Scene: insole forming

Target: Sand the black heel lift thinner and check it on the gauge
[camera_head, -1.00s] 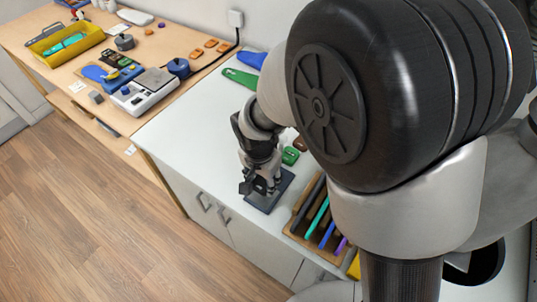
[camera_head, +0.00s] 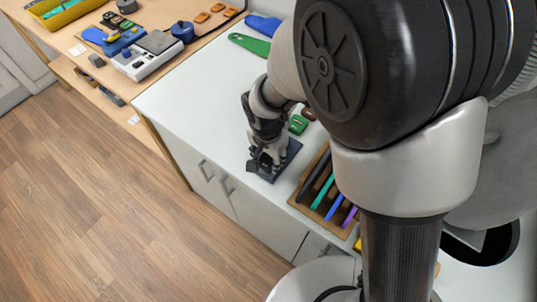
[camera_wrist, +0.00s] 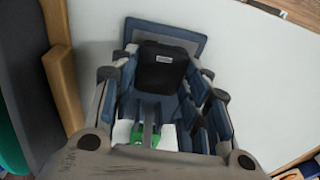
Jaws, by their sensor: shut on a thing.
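My gripper (camera_head: 264,163) is low over the dark blue-grey flat plate (camera_head: 291,150) near the front edge of the white worktop. In the wrist view, my gripper (camera_wrist: 163,85) is shut on the black heel lift (camera_wrist: 163,66), which carries a small white label. The plate (camera_wrist: 195,40) shows behind and around the lift. I cannot tell whether the lift touches it. The fingers hide the lift in the head view. A white and blue-knobbed device (camera_head: 145,64) stands on the wooden table; I cannot tell if it is the gauge.
A wooden rack (camera_head: 308,197) with several coloured strips stands just right of the plate. Green (camera_head: 298,124) and brown (camera_head: 309,115) pieces lie behind my gripper. A green insole shape (camera_head: 250,44) lies farther back. The worktop left of my gripper (camera_head: 195,95) is clear.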

